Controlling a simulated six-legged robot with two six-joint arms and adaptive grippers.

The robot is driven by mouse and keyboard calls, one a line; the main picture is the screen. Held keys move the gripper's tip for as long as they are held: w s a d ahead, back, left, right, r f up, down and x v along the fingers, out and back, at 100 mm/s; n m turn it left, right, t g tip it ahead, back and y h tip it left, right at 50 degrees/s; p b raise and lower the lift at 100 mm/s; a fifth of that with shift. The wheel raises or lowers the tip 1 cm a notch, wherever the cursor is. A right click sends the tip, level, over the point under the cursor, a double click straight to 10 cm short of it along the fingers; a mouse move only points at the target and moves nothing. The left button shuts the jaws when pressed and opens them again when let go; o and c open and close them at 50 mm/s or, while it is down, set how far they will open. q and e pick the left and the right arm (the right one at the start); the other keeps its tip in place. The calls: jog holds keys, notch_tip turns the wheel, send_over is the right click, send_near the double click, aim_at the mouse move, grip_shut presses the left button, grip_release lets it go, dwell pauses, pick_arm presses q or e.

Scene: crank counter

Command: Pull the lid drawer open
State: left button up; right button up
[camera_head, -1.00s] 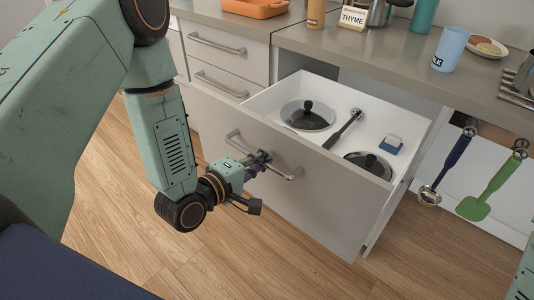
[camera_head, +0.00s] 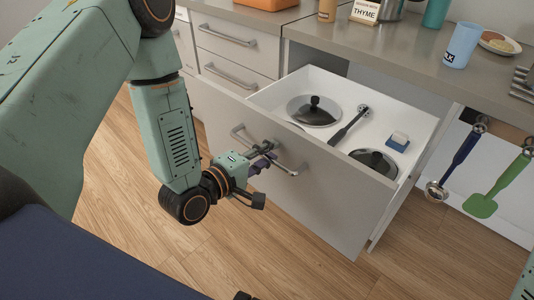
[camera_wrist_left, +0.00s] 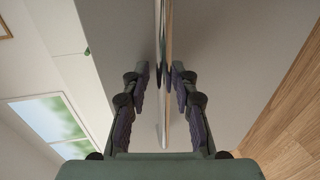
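The lid drawer (camera_head: 320,205) is a grey-fronted white drawer standing well out from the counter. A bar handle (camera_head: 289,171) runs across its front. Inside lie dark-knobbed glass lids (camera_head: 314,112) and (camera_head: 374,163), a long-handled utensil (camera_head: 350,124) and a blue-and-white block (camera_head: 398,141). My left gripper (camera_head: 268,156) is at the handle, its fingers nearly closed on the bar. In the left wrist view the two fingertips (camera_wrist_left: 162,76) lie on either side of the bar, with little gap.
A ladle (camera_head: 456,160) and green spatula (camera_head: 500,182) hang right of the drawer. Closed drawers (camera_head: 226,42) are at the left. A blue cup (camera_head: 460,45) and plate (camera_head: 498,43) stand on the countertop (camera_head: 410,45). The wooden floor (camera_head: 235,255) before the drawer is clear.

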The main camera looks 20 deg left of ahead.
pick_arm(q)
jog(key=shift+o, duration=0.4)
jog(key=shift+f, duration=0.15)
jog(key=shift+s, duration=0.1)
jog(key=shift+s+a, duration=0.25)
jog(key=shift+s, duration=0.25)
jog(key=v, duration=1)
jog(key=shift+s+r, duration=0.25)
jog(key=shift+s, duration=0.1)
dwell(0.3)
